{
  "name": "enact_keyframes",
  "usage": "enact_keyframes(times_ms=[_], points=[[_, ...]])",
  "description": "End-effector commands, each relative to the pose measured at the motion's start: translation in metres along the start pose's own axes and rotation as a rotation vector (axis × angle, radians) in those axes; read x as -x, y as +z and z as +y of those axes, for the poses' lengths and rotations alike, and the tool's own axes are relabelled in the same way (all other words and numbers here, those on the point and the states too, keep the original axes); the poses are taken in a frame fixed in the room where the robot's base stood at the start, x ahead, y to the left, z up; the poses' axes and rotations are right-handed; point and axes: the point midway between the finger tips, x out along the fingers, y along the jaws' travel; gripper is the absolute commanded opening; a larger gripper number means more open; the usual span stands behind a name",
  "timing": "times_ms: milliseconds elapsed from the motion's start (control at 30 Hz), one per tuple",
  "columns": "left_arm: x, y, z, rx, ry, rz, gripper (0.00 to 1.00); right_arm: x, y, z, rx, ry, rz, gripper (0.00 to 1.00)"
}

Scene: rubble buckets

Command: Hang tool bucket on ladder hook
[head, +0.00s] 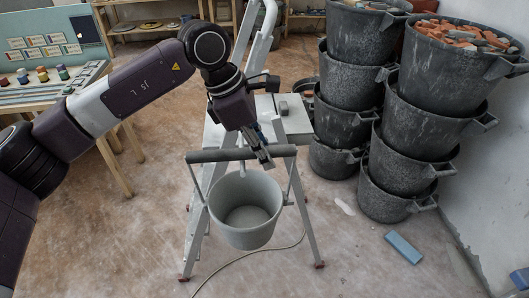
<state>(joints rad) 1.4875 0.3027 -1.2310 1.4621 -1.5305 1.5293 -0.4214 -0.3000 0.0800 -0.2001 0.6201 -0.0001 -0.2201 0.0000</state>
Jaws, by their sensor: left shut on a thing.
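The tool bucket (244,232) is light grey, open at the top and looks empty inside. It hangs roughly upright in front of the ladder from its handle with a thick dark grey grip (215,156). My left gripper (265,157) comes down from above and is shut on the handle grip, right of its middle. The pale metal stepladder (194,219) stands behind the bucket, its legs spread on the floor. I cannot make out the ladder hook clearly; the gripper and wrist cover part of the ladder. My right gripper is out of view.
Stacks of dark speckled buckets (424,92) stand at the right, the nearest topped with brick rubble (461,35). A blue block (403,248) and a thin cable (247,254) lie on the floor. A workbench (66,91) stands at the left. The front floor is mostly free.

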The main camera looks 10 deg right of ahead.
Motion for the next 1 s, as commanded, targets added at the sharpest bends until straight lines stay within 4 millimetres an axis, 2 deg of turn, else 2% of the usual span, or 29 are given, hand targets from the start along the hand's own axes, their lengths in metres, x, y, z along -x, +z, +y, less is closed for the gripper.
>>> enact_keyframes(times_ms=[200,233,400,767,867,1000], points=[[0.0,0.001,0.0,0.0,0.001,-0.001,0.0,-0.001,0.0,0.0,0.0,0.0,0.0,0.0],[0.0,0.001,0.0,0.0,0.0,-0.001,0.2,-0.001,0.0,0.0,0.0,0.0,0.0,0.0],[0.0,0.001,0.0,0.0,0.0,-0.001,0.39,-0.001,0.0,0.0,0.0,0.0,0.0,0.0],[0.004,0.0,0.0,0.0,0.001,0.0,0.4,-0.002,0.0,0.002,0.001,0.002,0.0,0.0],[0.017,0.0,0.001,0.001,0.003,0.0,0.4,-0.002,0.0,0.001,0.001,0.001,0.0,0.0],[0.045,0.0,0.001,0.001,0.005,-0.001,0.4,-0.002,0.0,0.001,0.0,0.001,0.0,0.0]])
